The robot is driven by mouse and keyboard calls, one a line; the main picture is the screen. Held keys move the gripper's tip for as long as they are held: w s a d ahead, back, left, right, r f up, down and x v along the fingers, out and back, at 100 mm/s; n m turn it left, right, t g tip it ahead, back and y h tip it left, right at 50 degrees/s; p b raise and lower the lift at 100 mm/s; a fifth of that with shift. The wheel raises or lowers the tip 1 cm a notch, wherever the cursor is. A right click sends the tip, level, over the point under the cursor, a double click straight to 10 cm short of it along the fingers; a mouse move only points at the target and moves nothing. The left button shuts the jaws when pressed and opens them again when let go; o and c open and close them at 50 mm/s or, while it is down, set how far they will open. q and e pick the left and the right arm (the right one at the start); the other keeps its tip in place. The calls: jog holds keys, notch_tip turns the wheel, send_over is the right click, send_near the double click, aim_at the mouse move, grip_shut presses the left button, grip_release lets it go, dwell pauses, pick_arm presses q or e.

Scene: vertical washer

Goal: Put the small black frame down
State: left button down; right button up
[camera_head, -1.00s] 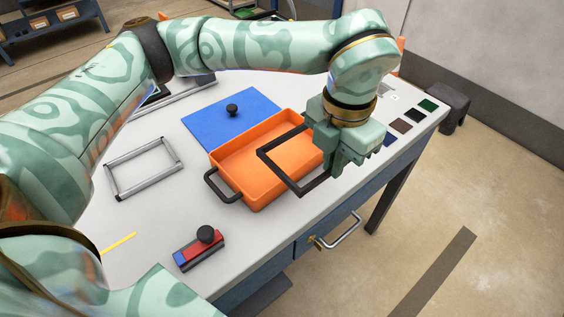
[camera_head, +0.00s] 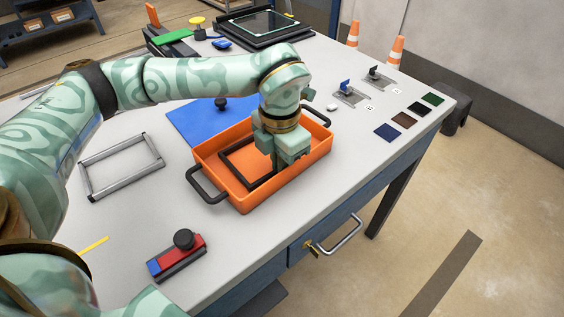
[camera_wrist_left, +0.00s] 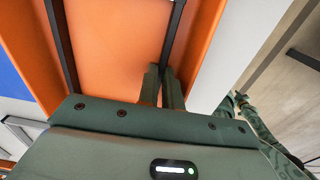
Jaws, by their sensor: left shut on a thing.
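The small black frame (camera_head: 238,151) is inside the orange tray (camera_head: 213,183) in the head view, lying roughly level. My left gripper (camera_head: 274,170) is over the tray's right half, pointing down, and is shut on one side of the frame. In the left wrist view the two fingers (camera_wrist_left: 164,84) close on a black bar of the frame (camera_wrist_left: 176,35), with the orange tray floor behind it. The gripper hides part of the frame. I cannot tell whether the frame touches the tray floor. My right gripper is not in view.
A blue sheet (camera_head: 197,124) with a black knob lies behind the tray. A grey frame (camera_head: 122,168) lies to the left, and a red and blue block with a black knob (camera_head: 178,254) is in front. Coloured squares (camera_head: 402,120) are at the right.

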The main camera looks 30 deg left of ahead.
pick_arm(q)
jog(key=shift+r, duration=0.1)
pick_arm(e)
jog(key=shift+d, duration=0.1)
pick_arm(q)
jog(key=c, duration=1.8)
grip_release()
jog(key=shift+c, duration=0.2)
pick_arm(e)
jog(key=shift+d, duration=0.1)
